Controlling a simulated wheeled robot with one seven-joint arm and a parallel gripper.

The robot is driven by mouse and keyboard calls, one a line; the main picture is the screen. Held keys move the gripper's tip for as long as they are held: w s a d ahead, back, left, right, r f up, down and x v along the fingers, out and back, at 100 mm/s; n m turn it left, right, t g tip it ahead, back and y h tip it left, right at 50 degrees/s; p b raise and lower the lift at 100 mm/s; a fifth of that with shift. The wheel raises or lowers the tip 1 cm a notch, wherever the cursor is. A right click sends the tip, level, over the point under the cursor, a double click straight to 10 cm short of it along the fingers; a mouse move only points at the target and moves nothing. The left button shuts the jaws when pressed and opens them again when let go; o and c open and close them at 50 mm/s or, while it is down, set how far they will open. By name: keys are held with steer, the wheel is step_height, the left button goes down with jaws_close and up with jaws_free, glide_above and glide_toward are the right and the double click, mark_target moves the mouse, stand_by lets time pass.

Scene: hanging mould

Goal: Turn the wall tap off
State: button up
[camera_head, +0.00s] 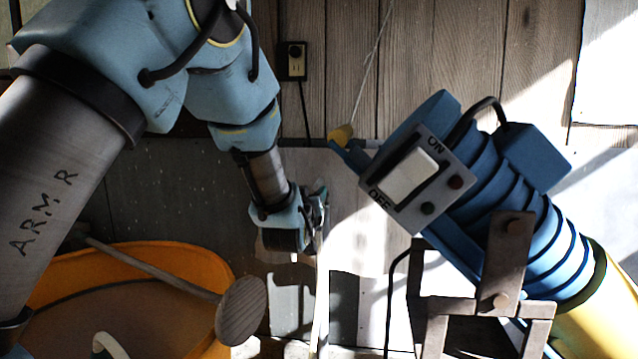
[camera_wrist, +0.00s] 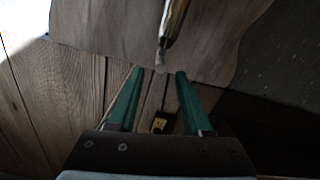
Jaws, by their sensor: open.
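My gripper (camera_head: 318,208) is in front of the wall in the head view, partly hidden by my own wrist. In the wrist view its two green fingers (camera_wrist: 159,73) are spread, with nothing gripped between them. A thin metal pipe-like part (camera_wrist: 174,20) with a pale tip comes down from the top of the wrist view. It ends near the gap between the fingertips and may be part of the wall tap; I cannot tell its distance or any contact. In the head view I cannot make out the tap. A pale narrow strip (camera_head: 321,290) runs down below my gripper; it may be water.
A blue machine (camera_head: 520,190) with an ON/OFF switch box (camera_head: 412,178) stands on a frame at right. A wall socket (camera_head: 292,61) is above my gripper. An orange tub (camera_head: 165,262) with a wooden-handled tool is at lower left. A yellow piece (camera_head: 342,134) hangs on a cord.

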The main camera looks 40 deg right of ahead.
mark_target(318, 181)
steer(key=p+x, duration=0.2)
steer(key=x, duration=0.7)
steer(key=shift+p, duration=0.35)
jaws_close()
